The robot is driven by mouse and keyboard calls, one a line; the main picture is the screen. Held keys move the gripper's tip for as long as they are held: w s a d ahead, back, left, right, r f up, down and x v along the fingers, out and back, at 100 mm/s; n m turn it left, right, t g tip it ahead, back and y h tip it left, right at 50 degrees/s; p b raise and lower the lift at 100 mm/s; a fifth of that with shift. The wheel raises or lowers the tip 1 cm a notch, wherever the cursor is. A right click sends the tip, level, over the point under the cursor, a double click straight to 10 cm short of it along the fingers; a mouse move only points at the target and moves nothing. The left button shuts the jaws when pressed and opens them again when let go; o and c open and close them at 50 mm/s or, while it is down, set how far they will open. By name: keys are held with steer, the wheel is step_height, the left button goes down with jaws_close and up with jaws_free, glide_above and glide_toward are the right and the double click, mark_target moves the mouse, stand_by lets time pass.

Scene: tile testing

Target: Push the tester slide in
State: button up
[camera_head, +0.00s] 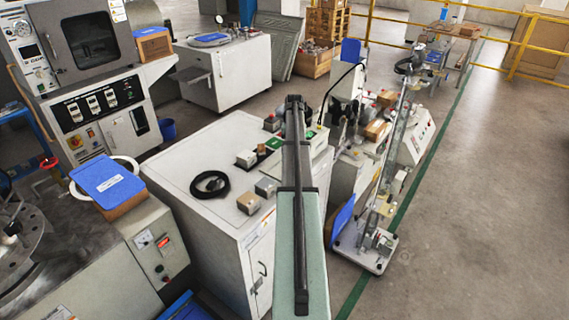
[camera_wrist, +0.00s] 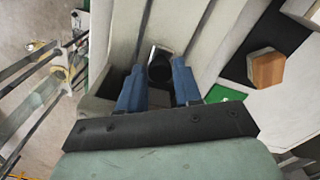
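In the wrist view, the tester slide's black round knob (camera_wrist: 160,69) sits on a small metal plate within a pale channel of the tester (camera_wrist: 122,40). My gripper (camera_wrist: 159,64) has two blue fingers, set apart, one on each side of the knob. A narrow gap seems to show between the fingers and the knob, so I see no firm grip. In the head view, the pale tester (camera_head: 318,140) stands on the white cabinet, largely behind my arm. The slide, the knob and my fingertips are hidden there.
A brown hexagonal tile (camera_wrist: 267,69) lies on a dark patch right of my gripper. The white cabinet top (camera_head: 185,160) holds a black cable coil (camera_head: 209,184) and small blocks. A glass-tube stand (camera_head: 385,190) is to the right. Open floor (camera_head: 470,220) lies beyond it.

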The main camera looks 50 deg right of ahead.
steer(key=shift+o, duration=0.5)
steer(key=shift+d+r, duration=0.2)
steer(key=shift+r, duration=0.75)
steer(key=shift+d+r, duration=0.15)
steer(key=shift+r, duration=2.05)
steer(key=shift+a, duration=0.1)
steer(key=shift+a+f, duration=0.15)
steer(key=shift+a, duration=0.1)
